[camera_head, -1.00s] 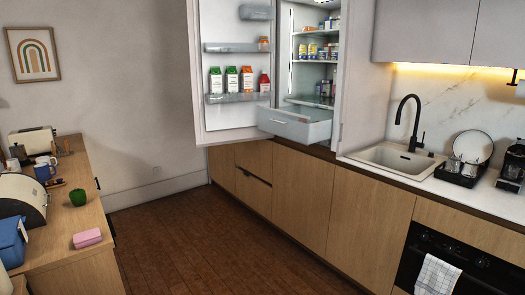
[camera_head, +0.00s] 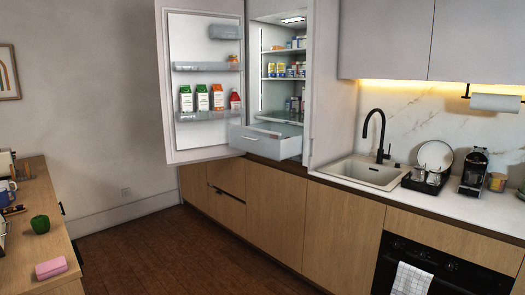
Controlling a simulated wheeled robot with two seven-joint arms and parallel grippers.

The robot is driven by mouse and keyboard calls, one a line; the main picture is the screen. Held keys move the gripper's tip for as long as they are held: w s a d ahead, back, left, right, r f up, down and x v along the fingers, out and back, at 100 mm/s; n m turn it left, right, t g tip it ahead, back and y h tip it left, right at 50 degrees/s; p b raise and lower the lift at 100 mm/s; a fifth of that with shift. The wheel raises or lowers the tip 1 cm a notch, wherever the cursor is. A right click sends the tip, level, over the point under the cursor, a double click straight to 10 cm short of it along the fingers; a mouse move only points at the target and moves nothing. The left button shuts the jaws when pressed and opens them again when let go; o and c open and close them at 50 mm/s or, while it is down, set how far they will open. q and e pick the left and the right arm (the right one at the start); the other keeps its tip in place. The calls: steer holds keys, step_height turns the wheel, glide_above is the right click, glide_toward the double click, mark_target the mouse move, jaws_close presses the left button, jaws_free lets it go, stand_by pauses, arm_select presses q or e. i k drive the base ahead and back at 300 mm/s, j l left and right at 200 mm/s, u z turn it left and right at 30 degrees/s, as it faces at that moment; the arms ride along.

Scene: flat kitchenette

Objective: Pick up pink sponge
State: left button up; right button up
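The pink sponge (camera_head: 51,268) lies flat on the wooden counter (camera_head: 28,254) at the lower left, close to the counter's right edge. Nothing touches it.
The fridge door (camera_head: 203,85) stands open, and its lower drawer (camera_head: 266,139) is pulled out. The brown floor (camera_head: 170,255) between the left counter and the right-hand cabinets is clear. A sink (camera_head: 362,171) and a dish rack (camera_head: 425,182) are on the right counter.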

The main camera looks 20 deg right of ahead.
mark_target(46, 270)
steer(key=u, duration=0.5)
steer(key=i+u, duration=0.2)
steer(key=u, duration=0.2)
steer(key=i+l+u, duration=0.2)
steer(key=u, duration=0.25)
steer(key=i+l+u, duration=0.2)
steer(key=u, duration=0.2)
steer(key=i+l, duration=0.2)
steer(key=l, duration=0.15)
steer(key=i+l+u, duration=0.15)
steer(key=l, duration=0.2)
steer(key=i+l, duration=0.2)
steer(key=l, duration=0.15)
steer(key=i+l+u, duration=0.15)
steer(key=l, duration=0.2)
steer(key=i+l, duration=0.2)
steer(key=l, duration=0.2)
steer(key=i+l+u, duration=0.15)
steer(key=l, duration=0.2)
steer(key=i+l, duration=0.15)
steer(key=l, duration=0.25)
